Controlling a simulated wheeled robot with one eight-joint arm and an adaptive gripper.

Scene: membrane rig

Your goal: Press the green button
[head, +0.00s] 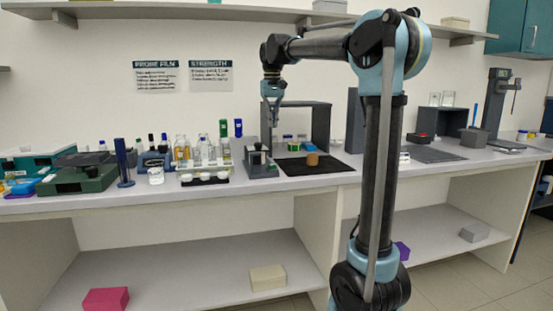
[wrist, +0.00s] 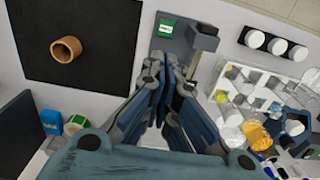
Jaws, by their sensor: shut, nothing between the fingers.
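The grey device (head: 258,163) stands on the bench below my gripper in the head view. In the wrist view, its grey body (wrist: 160,48) shows at the top middle, with a green patch with a pale mark (wrist: 166,27) on its face; this looks like the green button. My gripper (head: 273,122) points down above the bench, apart from the device. In the wrist view my gripper (wrist: 165,72) is shut and empty, its fingertips just below the green patch in the picture. The fingers hide part of the device.
A black mat (wrist: 108,25) with a tan ring (wrist: 66,48) lies beside the device. On the other side are a clear rack with glassware (wrist: 255,85) and white-capped jars (wrist: 277,46). A dark open-fronted frame (head: 305,106) stands behind. Blue and green containers (wrist: 75,124) are near the mat.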

